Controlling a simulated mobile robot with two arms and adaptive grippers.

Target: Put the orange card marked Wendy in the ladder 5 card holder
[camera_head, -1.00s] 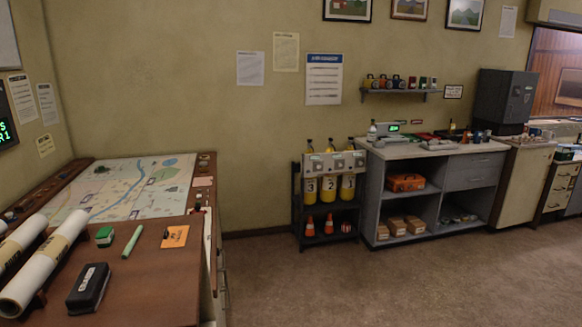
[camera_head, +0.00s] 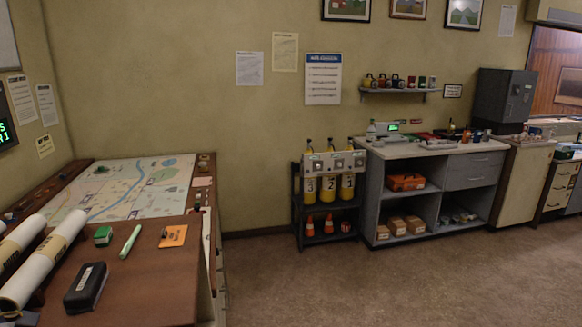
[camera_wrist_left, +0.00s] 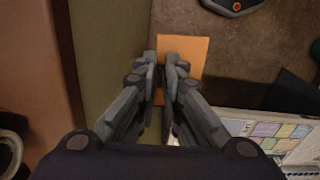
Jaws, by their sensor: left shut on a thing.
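In the left wrist view my left gripper (camera_wrist_left: 161,78) is shut on a flat orange card (camera_wrist_left: 190,50). The card extends past the fingertips, and no lettering can be read on it. An orange pad or card (camera_head: 173,236) with a dark clip-like mark lies flat on the brown desk in the head view; its marking cannot be read either. I cannot pick out the ladder 5 card holder in either view. My right gripper is not in view.
The brown desk (camera_head: 150,290) carries a black box-shaped item (camera_head: 86,287), a green marker (camera_head: 130,241), a small green item (camera_head: 103,236) and white rolls (camera_head: 40,262). A map (camera_head: 125,188) lies behind. A panel with coloured cells (camera_wrist_left: 285,130) shows in the wrist view. Floor at right is clear.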

